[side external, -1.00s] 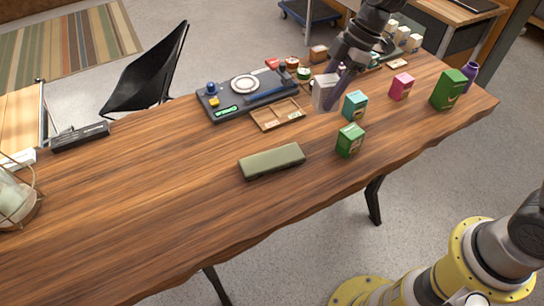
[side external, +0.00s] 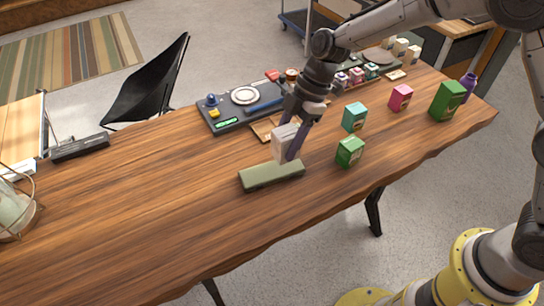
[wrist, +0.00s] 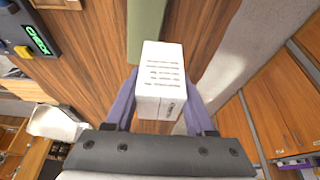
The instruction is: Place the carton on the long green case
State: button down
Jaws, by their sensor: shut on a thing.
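The white carton (side external: 284,143) is upright at the far edge of the long green case (side external: 262,180), over its right half. I cannot tell whether the carton touches the case. My gripper (side external: 290,152) is shut on the carton from above. In the wrist view the carton (wrist: 162,70), with lines of dark print, sits between my purple fingers (wrist: 158,103). The green case (wrist: 146,25) shows beyond it and is partly hidden by it. The case lies flat and shut on the wooden table.
A green box (side external: 350,152) stands just right of the case. A teal box (side external: 355,117), a pink box (side external: 400,97) and a larger green box (side external: 447,100) are farther right. A wooden tray (side external: 262,130) lies behind my gripper.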

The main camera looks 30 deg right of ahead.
jog(key=w+f, duration=0.1)
jog(key=w+a+f, duration=0.1)
jog(key=f, duration=0.1)
jog(key=w+f, duration=0.1)
jog(key=shift+a+f, duration=0.15)
jog(key=shift+a, duration=0.15)
jog(key=shift+w+f, duration=0.15)
jog(key=shift+f, duration=1.55)
jog(key=shift+f, duration=0.15)
jog(key=shift+c, duration=1.2)
grip_release()
jog(key=v, duration=1.2)
jog(key=shift+a, duration=0.1)
